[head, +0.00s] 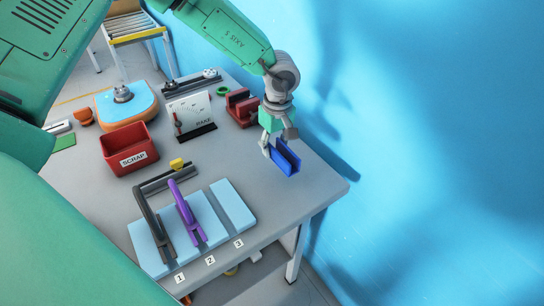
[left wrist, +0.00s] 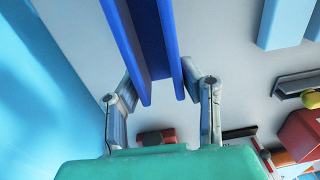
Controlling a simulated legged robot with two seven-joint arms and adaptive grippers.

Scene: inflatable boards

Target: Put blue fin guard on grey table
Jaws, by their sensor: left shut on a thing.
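The blue fin guard (head: 288,160), a long U-shaped channel, is at the right side of the grey table (head: 300,196). My left gripper (head: 271,146) is above the table and shut on the guard. In the left wrist view the blue fin guard (left wrist: 158,45) runs up between the two fingers of the left gripper (left wrist: 158,78). The guard is at or just above the tabletop; I cannot tell whether it touches. My right gripper is not in view.
A red SCRAP bin (head: 128,152), a white gauge panel (head: 190,113) and a red block holder (head: 242,107) stand on the table. Light blue pads with a black and a purple fin (head: 187,213) lie in front. Bare tabletop shows right of pad 3. A blue wall (head: 430,130) is at right.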

